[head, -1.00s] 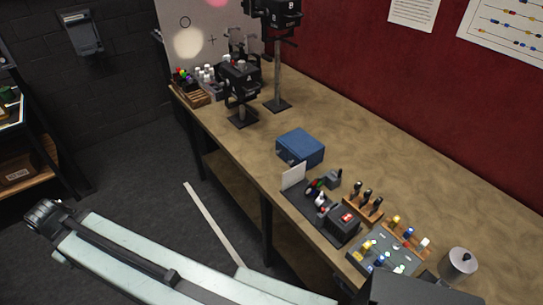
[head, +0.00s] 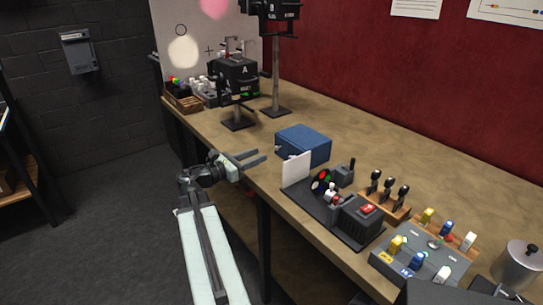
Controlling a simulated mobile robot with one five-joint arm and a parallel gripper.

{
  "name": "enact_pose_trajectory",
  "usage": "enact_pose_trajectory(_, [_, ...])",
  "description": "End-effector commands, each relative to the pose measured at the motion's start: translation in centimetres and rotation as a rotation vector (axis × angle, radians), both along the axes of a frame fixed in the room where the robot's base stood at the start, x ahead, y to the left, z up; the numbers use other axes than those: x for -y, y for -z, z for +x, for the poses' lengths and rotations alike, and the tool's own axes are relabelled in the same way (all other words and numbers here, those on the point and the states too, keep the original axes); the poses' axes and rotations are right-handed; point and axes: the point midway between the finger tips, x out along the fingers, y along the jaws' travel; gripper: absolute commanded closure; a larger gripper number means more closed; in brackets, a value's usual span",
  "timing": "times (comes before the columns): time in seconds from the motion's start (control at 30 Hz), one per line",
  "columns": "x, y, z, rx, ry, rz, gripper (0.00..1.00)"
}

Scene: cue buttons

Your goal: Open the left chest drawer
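A small blue box (head: 305,146) with a pale knob-like spot on its left side sits on the long workbench near the middle. I cannot tell whether it is the left chest. No drawer is clearly visible. My gripper (head: 260,155) is just left of the blue box, at the bench's front edge, with its two fingers apart and pointing right. It is empty, and I see no contact with the box.
The workbench (head: 345,193) carries a white card (head: 296,170) on a black button panel, a grey panel (head: 408,262) with coloured knobs and a metal canister (head: 517,265). Black lamps on stands (head: 236,78) are further back. The dark floor (head: 110,225) is open.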

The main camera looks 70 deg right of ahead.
Motion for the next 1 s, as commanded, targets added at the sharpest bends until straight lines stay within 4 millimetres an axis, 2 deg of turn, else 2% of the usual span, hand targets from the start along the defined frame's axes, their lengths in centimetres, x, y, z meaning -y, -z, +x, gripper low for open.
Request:
enact_pose_trajectory(0.3, [4.8,0.0,-3.0,0.004,0.003,0.000,0.63])
enact_pose_trajectory(0.43, [5.6,0.0,-3.5,0.004,0.000,0.000,0.63])
enact_pose_trajectory(0.67, [5.7,0.0,-3.7,0.004,0.000,0.001,0.63])
enact_pose_trajectory(0.7, [5.7,0.0,-3.7,0.004,0.000,0.001,0.66])
enact_pose_trajectory(0.8, [5.7,0.0,-3.7,0.004,0.001,0.001,0.94])
enact_pose_trajectory(0.83, [5.7,0.1,-3.7,0.004,0.001,0.001,1.00])
enact_pose_trajectory(1.0, [5.7,0.1,-3.7,0.004,0.001,0.001,1.00])
